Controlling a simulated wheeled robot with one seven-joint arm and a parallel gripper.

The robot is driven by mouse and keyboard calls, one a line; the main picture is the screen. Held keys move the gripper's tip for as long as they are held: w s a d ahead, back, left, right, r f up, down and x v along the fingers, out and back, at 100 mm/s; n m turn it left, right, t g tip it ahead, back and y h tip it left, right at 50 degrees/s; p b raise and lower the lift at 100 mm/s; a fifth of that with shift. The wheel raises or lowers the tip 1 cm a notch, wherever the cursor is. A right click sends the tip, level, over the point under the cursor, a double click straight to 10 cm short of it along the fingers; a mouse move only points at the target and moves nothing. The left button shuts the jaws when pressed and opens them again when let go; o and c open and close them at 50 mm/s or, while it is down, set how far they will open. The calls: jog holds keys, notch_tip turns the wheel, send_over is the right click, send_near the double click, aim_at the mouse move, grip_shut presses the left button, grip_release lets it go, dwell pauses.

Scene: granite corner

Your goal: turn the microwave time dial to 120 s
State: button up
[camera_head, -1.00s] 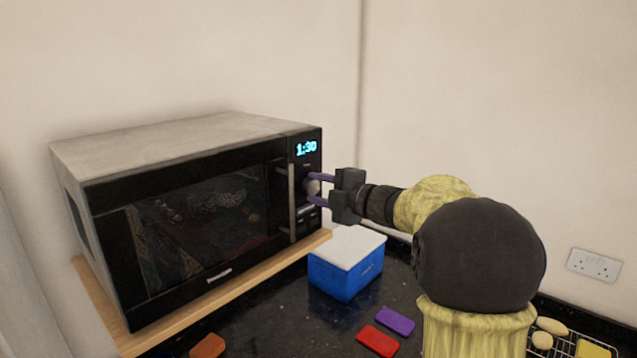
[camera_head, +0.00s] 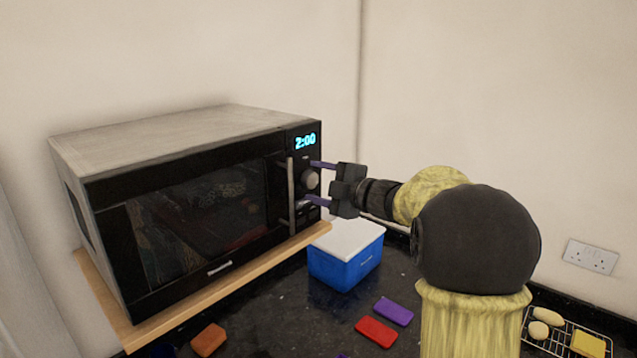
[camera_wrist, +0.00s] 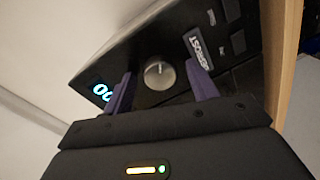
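The microwave (camera_head: 190,150) stands on a wooden board, its door shut. Its display (camera_head: 305,141) reads 2:00. The round silver time dial (camera_head: 311,180) sits below the display; in the wrist view the dial (camera_wrist: 159,73) lies between my fingers with a gap on each side. My gripper (camera_head: 318,183) is open at the control panel, with one purple finger above the dial and one below it. In the wrist view my gripper (camera_wrist: 160,90) has its fingers apart and nothing between them is held.
A blue box with a white lid (camera_head: 346,255) stands on the dark counter under my gripper. Red (camera_head: 376,332), purple (camera_head: 394,311) and orange (camera_head: 208,340) blocks lie in front. A wire rack (camera_head: 565,335) with several items is at right. The vertical door handle (camera_head: 291,195) is left of the dial.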

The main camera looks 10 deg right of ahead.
jog(key=shift+s, duration=0.1)
jog(key=b+v, duration=0.6)
jog(key=v, duration=1.1)
jog(key=shift+d, duration=0.1)
